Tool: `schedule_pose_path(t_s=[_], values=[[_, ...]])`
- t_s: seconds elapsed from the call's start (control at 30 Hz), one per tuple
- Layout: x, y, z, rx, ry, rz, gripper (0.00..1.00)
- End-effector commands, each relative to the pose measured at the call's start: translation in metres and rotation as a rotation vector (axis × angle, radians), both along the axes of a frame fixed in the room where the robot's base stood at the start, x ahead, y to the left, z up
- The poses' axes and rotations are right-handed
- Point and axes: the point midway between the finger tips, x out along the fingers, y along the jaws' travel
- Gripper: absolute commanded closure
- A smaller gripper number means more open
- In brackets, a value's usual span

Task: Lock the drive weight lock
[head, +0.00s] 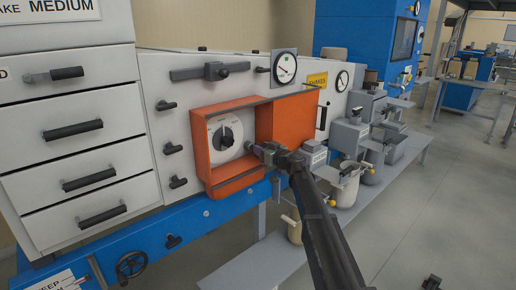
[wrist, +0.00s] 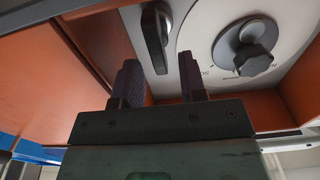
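An orange box (head: 205,171) on the white machine front stands open and holds a white panel with a round grey dial and knob (head: 224,137). The knob also shows at upper right in the wrist view (wrist: 250,50). Left of it there, a black elongated handle (wrist: 155,38) is on the panel. No readable label shows which part is the drive weight lock. My gripper (head: 256,149) is at the right side of the box opening. In the wrist view its two fingers (wrist: 158,75) are apart, with the handle's lower end seen between them. Contact cannot be told.
The orange door (head: 285,118) is swung open to the right, near my gripper. Black-handled drawers (head: 75,130) are at left. A gauge (head: 284,67) is above. Containers and grey fittings (head: 350,135) stand right; floor (head: 450,200) is free there.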

Motion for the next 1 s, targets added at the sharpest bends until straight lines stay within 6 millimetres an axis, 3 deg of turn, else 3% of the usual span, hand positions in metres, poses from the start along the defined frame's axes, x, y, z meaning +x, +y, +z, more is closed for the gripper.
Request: schedule_pose_path(t_s=[0.1,0.37,0.63,1.0], values=[[0.0161,0.0133,0.0,0.0,0.0,0.001,0.62],[0.0183,0.0167,-0.0001,0.0,0.0,0.0,0.62],[0.0183,0.0165,-0.0001,0.0,0.0,0.0,1.0],[0.0186,0.0158,-0.0003,0.039,0.034,0.0,1.0]])
